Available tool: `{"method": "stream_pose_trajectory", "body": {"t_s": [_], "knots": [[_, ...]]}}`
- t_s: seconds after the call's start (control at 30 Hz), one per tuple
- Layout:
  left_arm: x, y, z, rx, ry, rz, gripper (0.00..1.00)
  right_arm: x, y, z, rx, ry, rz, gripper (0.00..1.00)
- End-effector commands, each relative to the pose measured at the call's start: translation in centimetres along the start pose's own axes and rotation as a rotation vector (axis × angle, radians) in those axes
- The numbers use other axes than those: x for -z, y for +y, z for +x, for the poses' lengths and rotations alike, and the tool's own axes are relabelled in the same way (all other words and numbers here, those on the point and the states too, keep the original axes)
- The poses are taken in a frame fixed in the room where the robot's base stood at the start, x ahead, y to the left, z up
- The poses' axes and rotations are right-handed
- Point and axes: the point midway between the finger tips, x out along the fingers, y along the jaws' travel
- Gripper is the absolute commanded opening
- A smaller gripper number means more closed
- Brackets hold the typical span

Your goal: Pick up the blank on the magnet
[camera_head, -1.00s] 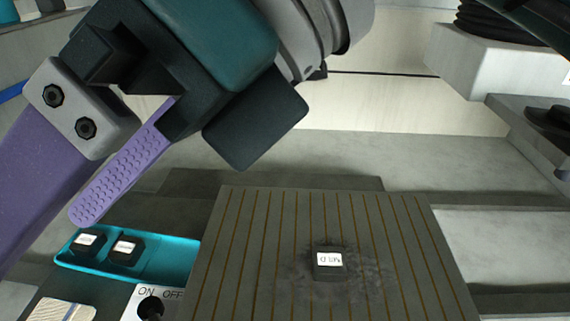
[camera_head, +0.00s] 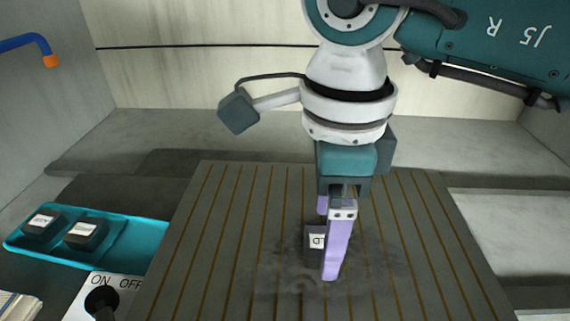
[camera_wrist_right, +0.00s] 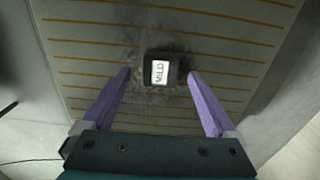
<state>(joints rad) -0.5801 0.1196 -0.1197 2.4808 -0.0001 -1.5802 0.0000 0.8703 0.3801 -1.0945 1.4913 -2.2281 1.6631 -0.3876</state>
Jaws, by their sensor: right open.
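The blank (camera_head: 313,239) is a small dark block with a white label reading MILD. It sits on the grey magnet plate (camera_head: 215,235) with brown stripes, amid a dark smudge. My right gripper (camera_head: 328,245) points down over the plate, and its near purple finger hides part of the blank. In the right wrist view, the blank (camera_wrist_right: 161,68) lies between the tips of the open right gripper (camera_wrist_right: 159,75), with a gap on each side. I cannot tell how high the fingertips are above the plate. My left gripper is not in view.
A teal tray (camera_head: 135,243) with two labelled dark blocks (camera_head: 86,233) stands left of the magnet. A switch box (camera_head: 125,284) marked ON and OFF is at the lower left. A blue hose (camera_head: 20,42) with an orange tip hangs at the upper left. The rest of the plate is clear.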

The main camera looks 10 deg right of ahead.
Motion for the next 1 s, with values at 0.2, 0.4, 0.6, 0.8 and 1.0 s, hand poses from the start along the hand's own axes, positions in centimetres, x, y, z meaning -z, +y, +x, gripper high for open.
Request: {"method": "stream_pose_trajectory", "body": {"t_s": [0.2,0.4,0.6,0.8,1.0], "knots": [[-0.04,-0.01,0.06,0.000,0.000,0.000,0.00,-0.08,0.06,1.76,0.000,-0.001,-0.001,0.93],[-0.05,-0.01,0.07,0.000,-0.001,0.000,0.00,-0.08,0.05,1.72,0.000,-0.002,-0.001,0.89],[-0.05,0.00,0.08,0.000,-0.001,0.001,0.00,-0.08,0.04,1.70,0.000,-0.002,-0.001,0.67],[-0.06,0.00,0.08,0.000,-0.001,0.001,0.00,-0.08,0.04,1.68,0.000,-0.002,-0.001,0.44],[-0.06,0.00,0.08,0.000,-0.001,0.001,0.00,-0.08,0.04,1.68,0.000,-0.002,-0.001,0.22]]}}
